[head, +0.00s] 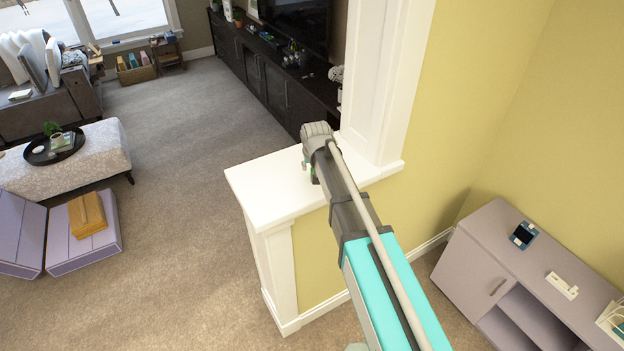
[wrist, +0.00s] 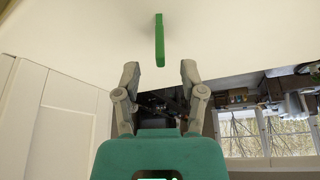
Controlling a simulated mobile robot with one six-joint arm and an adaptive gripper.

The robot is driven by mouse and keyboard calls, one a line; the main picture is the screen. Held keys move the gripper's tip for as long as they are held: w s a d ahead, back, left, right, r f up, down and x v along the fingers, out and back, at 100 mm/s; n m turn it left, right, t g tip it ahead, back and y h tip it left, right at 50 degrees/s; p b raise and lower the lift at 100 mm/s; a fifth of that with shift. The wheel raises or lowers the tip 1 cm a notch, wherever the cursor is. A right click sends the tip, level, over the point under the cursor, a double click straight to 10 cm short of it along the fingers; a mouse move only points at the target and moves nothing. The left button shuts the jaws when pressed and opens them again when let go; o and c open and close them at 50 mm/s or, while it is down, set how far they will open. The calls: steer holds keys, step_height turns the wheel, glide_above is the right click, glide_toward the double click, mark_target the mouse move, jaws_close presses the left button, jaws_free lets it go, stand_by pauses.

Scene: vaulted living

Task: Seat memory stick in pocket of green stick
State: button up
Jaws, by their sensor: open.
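A slim green stick (wrist: 159,40) stands out from the pale ledge surface in the wrist view. My gripper (wrist: 159,70) is open and empty, its two grey fingertips apart on either side of the stick's line. The stick's near end lies roughly level with the fingertips, touching neither. In the head view, my gripper (head: 309,168) is low over the white ledge (head: 262,186), and my arm hides most of the stick. I cannot make out a separate memory stick or a pocket in either view.
A white post (head: 385,90) rises right beside my gripper, with a yellow wall behind. A mauve cabinet (head: 490,255) at lower right carries a dark blue device (head: 523,235) and a small white item (head: 562,286). The left part of the ledge is clear.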

steer(key=shift+b+x, duration=1)
steer(key=shift+x, duration=0.4)
jaws_close()
